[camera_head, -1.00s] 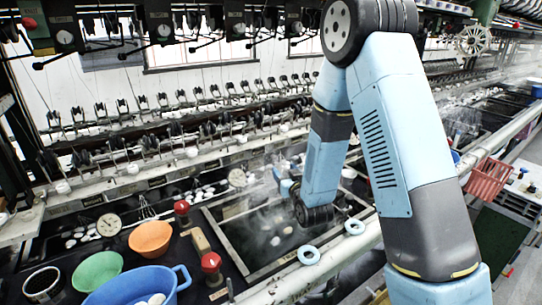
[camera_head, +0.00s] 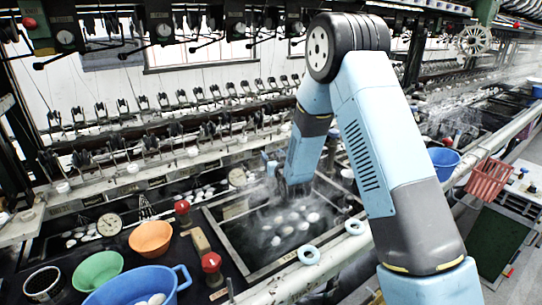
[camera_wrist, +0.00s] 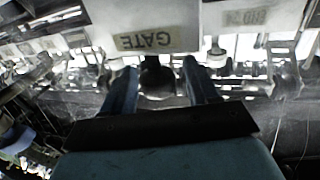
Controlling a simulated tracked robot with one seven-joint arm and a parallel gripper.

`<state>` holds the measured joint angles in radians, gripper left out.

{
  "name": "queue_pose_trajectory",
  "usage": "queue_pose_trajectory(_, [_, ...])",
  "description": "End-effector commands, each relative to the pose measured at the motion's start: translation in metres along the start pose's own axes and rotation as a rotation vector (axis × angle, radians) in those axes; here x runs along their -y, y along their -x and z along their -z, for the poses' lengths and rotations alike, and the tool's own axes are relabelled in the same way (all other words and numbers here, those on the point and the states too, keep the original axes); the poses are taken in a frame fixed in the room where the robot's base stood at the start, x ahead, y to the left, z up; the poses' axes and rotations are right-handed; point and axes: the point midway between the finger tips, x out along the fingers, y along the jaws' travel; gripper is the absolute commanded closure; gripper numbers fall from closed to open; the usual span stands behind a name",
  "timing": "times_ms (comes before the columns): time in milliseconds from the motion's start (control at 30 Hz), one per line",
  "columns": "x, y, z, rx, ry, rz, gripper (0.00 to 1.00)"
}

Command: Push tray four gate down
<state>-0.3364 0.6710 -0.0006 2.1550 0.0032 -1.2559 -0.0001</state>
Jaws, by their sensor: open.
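A dark rounded piece (camera_wrist: 158,80) below the label shows between the two blue fingers of my gripper (camera_wrist: 158,75). The fingers are apart, one on each side of it; I cannot tell whether they touch it. In the head view my gripper (camera_head: 273,165) is at the back edge of the steaming basin (camera_head: 237,255), beside the machine's front rail. White cocoons (camera_head: 290,222) float in that basin. I cannot make out the gate itself in the head view.
Red-topped knobs (camera_head: 211,262), an orange bowl (camera_head: 151,239), a green bowl (camera_head: 97,271) and a blue pot (camera_head: 140,286) stand at the left. Two pale blue rings (camera_head: 309,255) sit on the front rail. A blue bowl (camera_head: 443,160) and red basket (camera_head: 488,180) are right.

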Motion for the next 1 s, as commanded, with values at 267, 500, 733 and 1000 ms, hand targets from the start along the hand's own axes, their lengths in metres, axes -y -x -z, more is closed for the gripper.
queue_pose_trajectory(267, [-0.0003,-0.0118,-0.0002,0.001,0.0,0.0,0.41])
queue_pose_trajectory(500, [-0.0005,-0.0117,-0.0001,0.001,0.0,-0.001,0.44])
queue_pose_trajectory(733, [-0.0006,-0.0116,-0.0001,0.001,0.0,-0.001,0.67])
queue_pose_trajectory(1000, [-0.0005,-0.0115,-0.0001,0.001,0.0,0.0,0.92])
